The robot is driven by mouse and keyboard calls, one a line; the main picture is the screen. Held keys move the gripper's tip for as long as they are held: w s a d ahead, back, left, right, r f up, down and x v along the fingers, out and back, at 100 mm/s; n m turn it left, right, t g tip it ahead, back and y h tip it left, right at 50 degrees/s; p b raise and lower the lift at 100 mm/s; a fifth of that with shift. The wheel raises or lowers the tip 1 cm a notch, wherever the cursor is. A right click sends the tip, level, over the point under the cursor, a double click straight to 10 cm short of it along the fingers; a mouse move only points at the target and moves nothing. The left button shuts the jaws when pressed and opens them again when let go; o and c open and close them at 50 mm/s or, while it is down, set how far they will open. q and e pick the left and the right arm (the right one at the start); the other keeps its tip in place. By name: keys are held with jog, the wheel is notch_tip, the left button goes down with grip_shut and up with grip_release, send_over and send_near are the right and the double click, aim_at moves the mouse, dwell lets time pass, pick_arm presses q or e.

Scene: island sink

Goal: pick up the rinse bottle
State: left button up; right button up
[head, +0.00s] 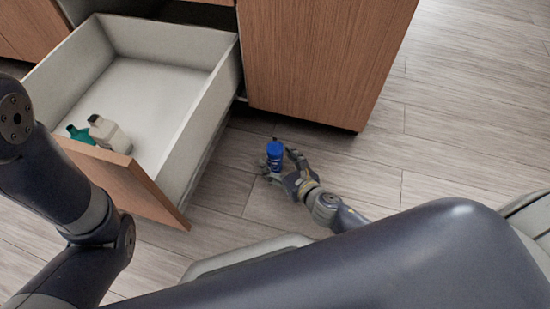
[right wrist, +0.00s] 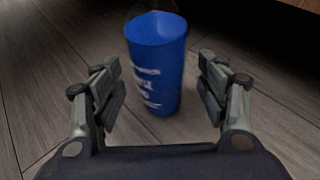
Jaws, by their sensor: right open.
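A blue bottle-like thing (head: 275,155) with a dark top stands on the floor beside the open drawer; I take it to be the rinse bottle. In the right wrist view its blue body (right wrist: 156,62) stands upright, with white lettering and a cup-like upper rim. A faint dark shape shows above that rim. My right gripper (head: 279,165) is open, with its fingers (right wrist: 159,82) on either side of the blue body in the wrist view. I see floor between the fingers and the body. My left arm shows at the left, but its gripper is out of view.
The open drawer (head: 196,135) holds a pale bottle (head: 110,134) and a teal bottle (head: 79,133) near its front panel. A wooden cabinet side (head: 318,65) stands behind the blue thing. The floor (head: 450,140) to the right is clear.

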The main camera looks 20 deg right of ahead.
jog(key=shift+x, duration=1.15)
jog(key=c, duration=1.3)
jog(key=shift+c, duration=0.4)
jog(key=shift+r, duration=0.2)
